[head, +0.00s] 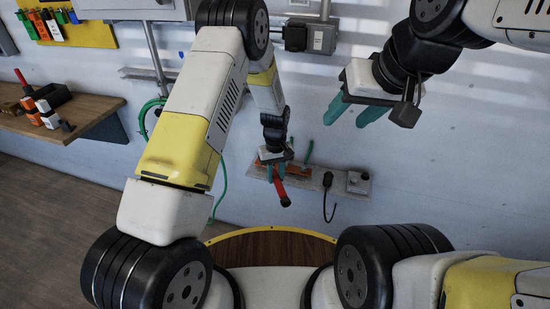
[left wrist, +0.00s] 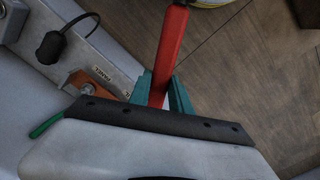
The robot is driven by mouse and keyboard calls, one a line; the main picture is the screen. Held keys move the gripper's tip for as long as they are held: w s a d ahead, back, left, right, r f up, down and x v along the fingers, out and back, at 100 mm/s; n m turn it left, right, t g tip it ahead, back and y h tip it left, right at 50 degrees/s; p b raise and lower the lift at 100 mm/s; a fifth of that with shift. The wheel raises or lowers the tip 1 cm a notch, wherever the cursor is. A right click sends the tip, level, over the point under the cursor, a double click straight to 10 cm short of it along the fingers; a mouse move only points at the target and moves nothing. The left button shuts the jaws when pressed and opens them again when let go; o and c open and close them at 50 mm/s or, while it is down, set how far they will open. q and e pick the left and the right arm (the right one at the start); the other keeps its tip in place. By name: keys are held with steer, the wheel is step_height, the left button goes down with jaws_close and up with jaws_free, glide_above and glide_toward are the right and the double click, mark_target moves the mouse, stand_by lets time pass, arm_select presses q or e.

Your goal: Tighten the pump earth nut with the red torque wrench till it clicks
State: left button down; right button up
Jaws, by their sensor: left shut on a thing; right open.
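The red torque wrench (head: 281,191) is in my left gripper (head: 276,175), at the grey wall plate. In the left wrist view the red handle (left wrist: 169,55) stands up between the teal fingers of my left gripper (left wrist: 160,90), which are shut on it. The wrench's head is hidden behind the gripper. The plate carries an orange-brown copper bar (head: 297,170), and one end of it shows with a bolt in the left wrist view (left wrist: 88,85). I cannot make out the pump earth nut. My right gripper (head: 358,112) is open and empty, up and right of the plate.
A black cable (head: 328,187) hangs from the plate's right part, beside a small grey box (head: 358,182). A green cable (head: 222,185) runs down the wall. A wooden shelf (head: 92,112) with several small items is at the left. The wall right of the plate is bare.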

arm_select(q)
steer(key=shift+f, duration=1)
steer(key=a+m, duration=0.2)
steer(key=a, duration=0.1)
steer(key=shift+s+a, duration=0.15)
steer(key=shift+a, duration=0.25)
stand_by(0.8)
steer(key=shift+d, duration=0.1)
steer(key=shift+w+d+n, duration=0.15)
steer(key=shift+d+n, duration=0.4)
steer(key=shift+d, duration=0.4)
steer(key=shift+w+d+n, duration=0.15)
steer(key=shift+d+n, duration=0.4)
steer(key=shift+d, duration=0.35)
steer(key=c, duration=1.8)
jaws_free()
steer(key=shift+c, duration=0.2)
jaws_close()
